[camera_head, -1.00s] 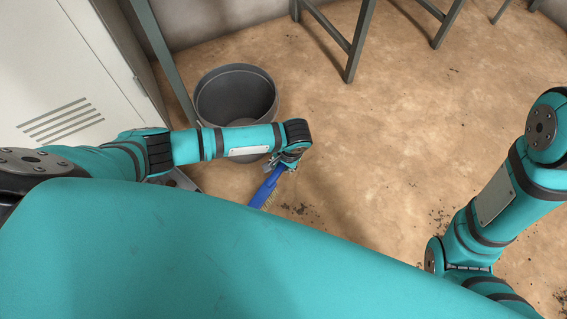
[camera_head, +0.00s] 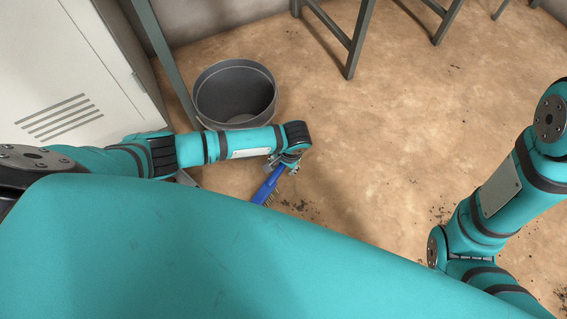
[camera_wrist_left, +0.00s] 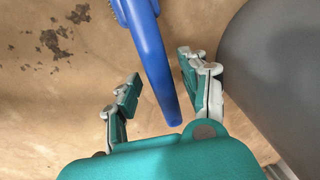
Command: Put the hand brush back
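The hand brush (camera_head: 266,187) has a blue handle and bristles. In the head view it is just below my left gripper (camera_head: 287,161), left of centre. In the left wrist view the long blue handle (camera_wrist_left: 151,58) runs from the top edge down between the two fingers of my left gripper (camera_wrist_left: 158,85). The fingers are spread, with a gap on each side of the handle. I cannot tell whether the brush touches the floor. Most of the brush head is out of the wrist view. My right arm shows at the right of the head view, but its gripper does not.
A dark grey bin (camera_head: 235,92) stands behind my left forearm; a dark grey curved surface (camera_wrist_left: 280,65) is close on the right in the wrist view. A pale vented cabinet (camera_head: 70,75) is at the left. Grey metal legs (camera_head: 350,40) stand at the back. The middle floor (camera_head: 400,140) is open.

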